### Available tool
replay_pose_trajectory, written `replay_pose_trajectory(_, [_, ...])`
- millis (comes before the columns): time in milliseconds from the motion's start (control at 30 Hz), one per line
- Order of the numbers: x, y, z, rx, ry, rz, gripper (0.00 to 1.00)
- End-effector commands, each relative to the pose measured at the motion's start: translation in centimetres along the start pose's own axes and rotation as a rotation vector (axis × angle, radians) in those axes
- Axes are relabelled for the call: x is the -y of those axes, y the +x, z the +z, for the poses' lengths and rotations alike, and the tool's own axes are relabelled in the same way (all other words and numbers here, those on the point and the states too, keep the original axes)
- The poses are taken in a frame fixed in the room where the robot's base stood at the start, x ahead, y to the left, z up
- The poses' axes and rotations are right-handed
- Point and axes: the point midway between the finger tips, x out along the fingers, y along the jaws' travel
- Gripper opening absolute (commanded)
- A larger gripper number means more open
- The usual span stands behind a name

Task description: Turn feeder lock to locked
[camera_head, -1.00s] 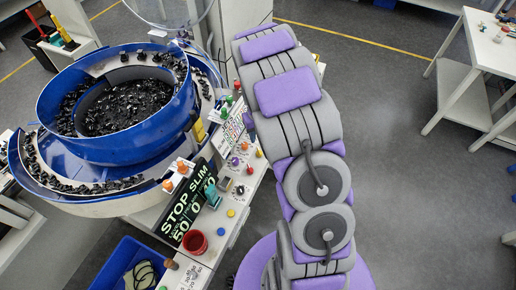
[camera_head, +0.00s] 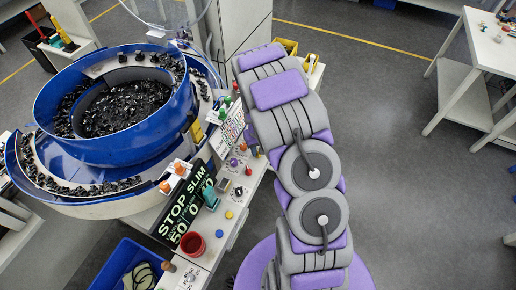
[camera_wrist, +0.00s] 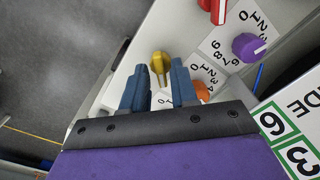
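The feeder's control panel (camera_head: 212,247) runs along the front right of the blue bowl feeder (camera_head: 60,150). I cannot tell for sure which control is the feeder lock. In the wrist view a yellow knob (camera_wrist: 160,65) stands on the pale panel, just beyond and between the tips of my gripper (camera_wrist: 157,75). Its two blue fingers are apart, with nothing seen held between them. A purple knob (camera_wrist: 247,46) and a partly hidden orange knob (camera_wrist: 203,90) lie to the right, beside number scales. In the head view my arm hides the gripper.
A red control (camera_wrist: 217,10) stands at the wrist view's top. A number display (camera_wrist: 290,140) is at lower right. A white table (camera_head: 490,45) is far right.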

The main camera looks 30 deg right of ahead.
Motion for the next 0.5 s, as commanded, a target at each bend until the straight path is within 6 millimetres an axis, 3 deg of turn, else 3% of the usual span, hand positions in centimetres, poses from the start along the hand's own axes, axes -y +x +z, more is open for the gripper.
replay_pose_trajectory(267, [-0.01, -0.02, 0.0, 0.0, 0.0, 0.0, 0.01])
replay_pose_trajectory(500, [0.01, -0.03, 0.03, 0.0, 0.0, 0.0, 0.0])
